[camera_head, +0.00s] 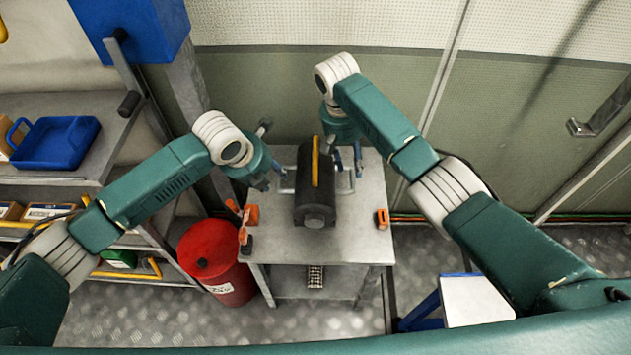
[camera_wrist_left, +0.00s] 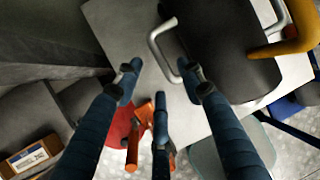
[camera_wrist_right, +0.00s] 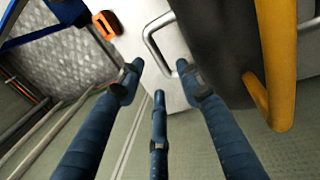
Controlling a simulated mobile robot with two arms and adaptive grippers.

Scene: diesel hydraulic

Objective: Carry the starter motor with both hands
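The starter motor (camera_head: 315,208) is a dark cylinder with a yellow bar on top and a silver handle on each side. It rests on the grey table (camera_head: 360,235). My left gripper (camera_head: 271,181) is open at its left side. In the left wrist view the silver left handle (camera_wrist_left: 154,42) lies just ahead of the spread fingers, apparently not gripped. My right gripper (camera_head: 350,164) is open by its right side. In the right wrist view the right handle (camera_wrist_right: 148,38) shows ahead of the spread fingers, also apparently not gripped.
An orange-and-black tool (camera_head: 248,222) lies at the table's left edge and a small orange item (camera_head: 382,219) at its right. A red drum (camera_head: 213,262) stands left of the table. A shelf with a blue tray (camera_head: 55,143) is further left.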

